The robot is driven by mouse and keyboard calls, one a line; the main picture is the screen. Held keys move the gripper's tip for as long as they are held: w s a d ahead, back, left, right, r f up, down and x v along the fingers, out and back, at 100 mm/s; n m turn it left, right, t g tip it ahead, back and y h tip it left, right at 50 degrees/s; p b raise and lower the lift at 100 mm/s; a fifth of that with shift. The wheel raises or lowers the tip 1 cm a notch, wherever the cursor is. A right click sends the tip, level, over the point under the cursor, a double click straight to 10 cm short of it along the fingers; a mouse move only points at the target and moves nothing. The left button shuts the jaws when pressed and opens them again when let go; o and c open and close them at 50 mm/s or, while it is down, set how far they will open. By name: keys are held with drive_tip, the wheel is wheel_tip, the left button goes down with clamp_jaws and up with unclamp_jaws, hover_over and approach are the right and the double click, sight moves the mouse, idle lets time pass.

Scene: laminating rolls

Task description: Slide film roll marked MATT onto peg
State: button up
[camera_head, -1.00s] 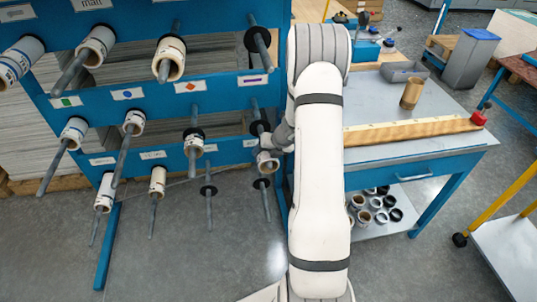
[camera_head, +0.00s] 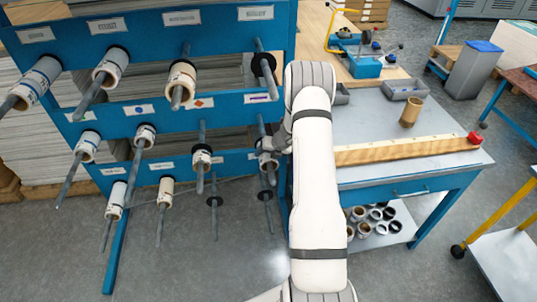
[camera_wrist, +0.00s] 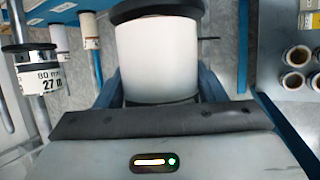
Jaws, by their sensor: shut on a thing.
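My gripper (camera_head: 272,148) is shut on a white film roll (camera_wrist: 160,62), which fills the space between its fingers in the wrist view. In the head view the held roll (camera_head: 267,159) shows small at the lower right peg (camera_head: 271,178) of the rack. The grey peg sticks out below it, and the roll appears to be around the peg. A black disc (camera_wrist: 155,11) lies close at the roll's far end. No MATT marking is readable on the visible side of the roll. My arm and fingers hide part of it.
The blue rack (camera_head: 225,109) carries several other rolls on pegs to the left; one (camera_wrist: 48,75) reads "27 m". A workbench (camera_head: 375,110) with a wooden strip stands to the right. More rolls (camera_wrist: 296,57) lie on its lower shelf.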

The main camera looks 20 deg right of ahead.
idle(0.3)
drive_tip(key=o, duration=1.3)
